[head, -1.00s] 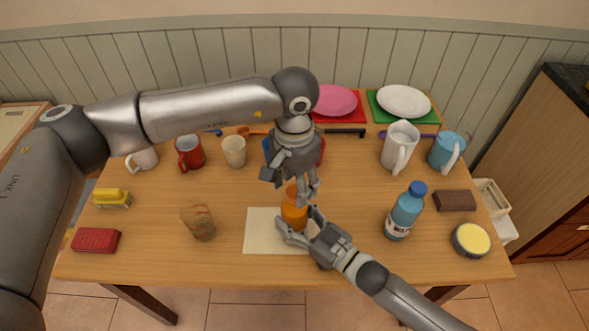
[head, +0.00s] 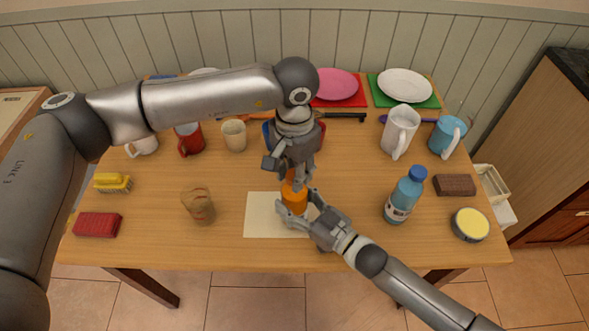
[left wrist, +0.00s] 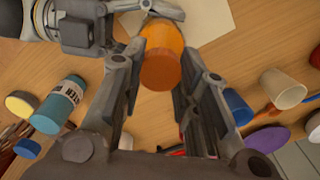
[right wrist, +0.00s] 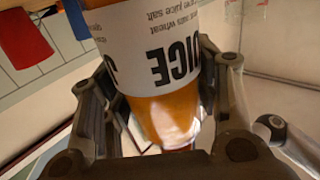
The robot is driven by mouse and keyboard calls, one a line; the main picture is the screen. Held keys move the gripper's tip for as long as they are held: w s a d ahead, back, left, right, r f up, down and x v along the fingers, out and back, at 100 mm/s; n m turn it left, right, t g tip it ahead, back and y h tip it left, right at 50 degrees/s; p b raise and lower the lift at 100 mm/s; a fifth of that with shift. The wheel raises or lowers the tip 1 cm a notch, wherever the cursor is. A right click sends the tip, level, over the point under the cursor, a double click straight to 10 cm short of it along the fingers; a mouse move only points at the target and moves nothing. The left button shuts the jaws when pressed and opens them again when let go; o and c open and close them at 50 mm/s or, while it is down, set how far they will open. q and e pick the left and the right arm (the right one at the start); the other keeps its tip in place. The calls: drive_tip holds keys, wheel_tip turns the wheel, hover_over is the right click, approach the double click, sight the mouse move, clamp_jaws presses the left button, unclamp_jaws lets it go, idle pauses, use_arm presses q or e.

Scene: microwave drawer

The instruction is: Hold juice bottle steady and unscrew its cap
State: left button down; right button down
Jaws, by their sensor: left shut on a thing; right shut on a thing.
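The orange juice bottle (head: 294,197) stands upright on a pale sheet (head: 262,216) near the table's front middle. My right gripper (head: 299,210) is shut on its body from the front right; the right wrist view shows the white label (right wrist: 150,45) reading "JUICE" between its fingers. My left gripper (head: 294,180) points down from above, shut on the orange cap. In the left wrist view the round cap (left wrist: 160,71) lies between the two fingers. The fingers partly hide the cap in the head view. I cannot tell how far the cap is turned.
A blue bottle (head: 406,195) stands to the right, near a brown block (head: 454,185) and a yellow-topped tin (head: 470,224). A brown cup-like object (head: 199,206) stands left of the sheet. Mugs, cups and plates line the back.

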use_arm(q)
drive_tip(key=n, duration=1.7)
drive_tip(key=shift+n, duration=0.3)
drive_tip(key=n, duration=1.1)
drive_tip(key=shift+n, duration=0.4)
drive_tip(key=n, duration=0.6)
drive_tip(key=shift+r, duration=0.1)
drive_tip(key=n, duration=1.8)
drive_tip(key=shift+w+r, duration=0.1)
drive_tip(key=shift+r, duration=0.2)
